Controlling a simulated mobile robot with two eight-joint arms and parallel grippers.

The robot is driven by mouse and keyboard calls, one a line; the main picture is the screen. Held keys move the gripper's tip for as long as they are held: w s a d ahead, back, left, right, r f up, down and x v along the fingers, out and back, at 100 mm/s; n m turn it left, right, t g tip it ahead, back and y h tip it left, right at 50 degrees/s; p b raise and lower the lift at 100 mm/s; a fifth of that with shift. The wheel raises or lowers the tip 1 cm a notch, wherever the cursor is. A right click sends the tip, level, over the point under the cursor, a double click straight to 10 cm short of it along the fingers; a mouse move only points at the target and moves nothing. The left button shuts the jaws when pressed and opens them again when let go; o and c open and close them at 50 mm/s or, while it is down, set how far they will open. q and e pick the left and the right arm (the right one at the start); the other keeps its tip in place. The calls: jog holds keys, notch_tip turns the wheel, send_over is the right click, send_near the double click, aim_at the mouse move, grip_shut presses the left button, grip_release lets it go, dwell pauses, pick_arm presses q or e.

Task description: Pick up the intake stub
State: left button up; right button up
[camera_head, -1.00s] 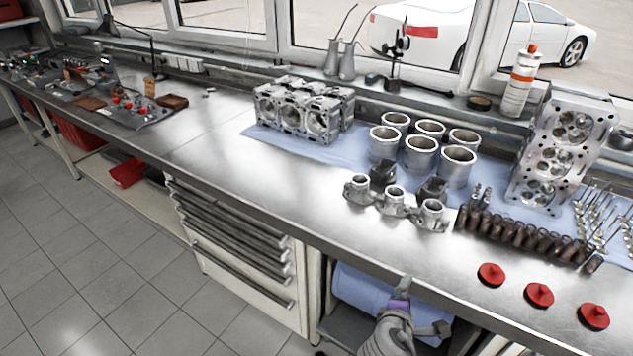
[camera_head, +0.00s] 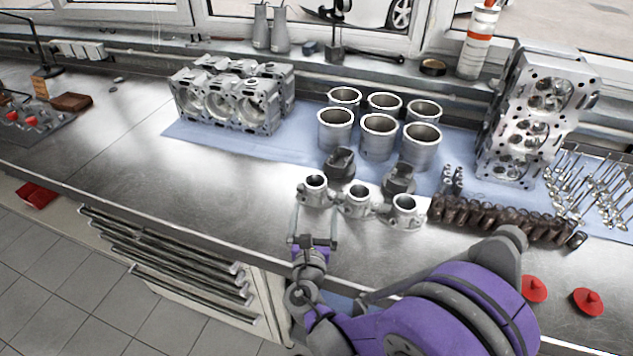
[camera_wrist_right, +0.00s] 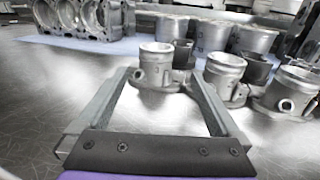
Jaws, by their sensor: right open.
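Three silver intake stubs stand upright in a row near the bench's front: a left one (camera_head: 315,190), a middle one (camera_head: 357,201) and a right one (camera_head: 404,210). Each has a round open neck on a flanged base. My right gripper (camera_head: 315,214) is open and empty, low over the bench just in front of the left stub. In the right wrist view, that left stub (camera_wrist_right: 155,66) stands at the far end of the gap between the fingers. The other two stubs (camera_wrist_right: 224,76) (camera_wrist_right: 292,90) are right of the fingers. My left gripper is not in view.
Dark pistons (camera_head: 341,163) and several cylinder liners (camera_head: 379,138) stand behind the stubs. An engine block (camera_head: 228,102) is at back left. Brown springs (camera_head: 497,222) lie to the right; red parts (camera_head: 588,301) are at front right. The bench (camera_head: 190,190) is clear to the left.

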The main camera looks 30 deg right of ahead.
aim_at(314, 191)
jog(key=shift+w+d+r, duration=0.15)
jog(key=shift+w+d, duration=0.15)
jog(key=shift+w, duration=0.1)
jog(key=p+x, duration=0.1)
jog(key=x, duration=0.8)
jog(key=shift+w+a+p, duration=0.2)
jog(key=shift+w+p, duration=0.15)
jog(key=shift+w, duration=0.1)
jog(key=shift+s, duration=0.1)
jog(key=shift+c, duration=0.3)
grip_shut()
notch_tip(314, 191, up, 10)
jog(key=p, duration=0.1)
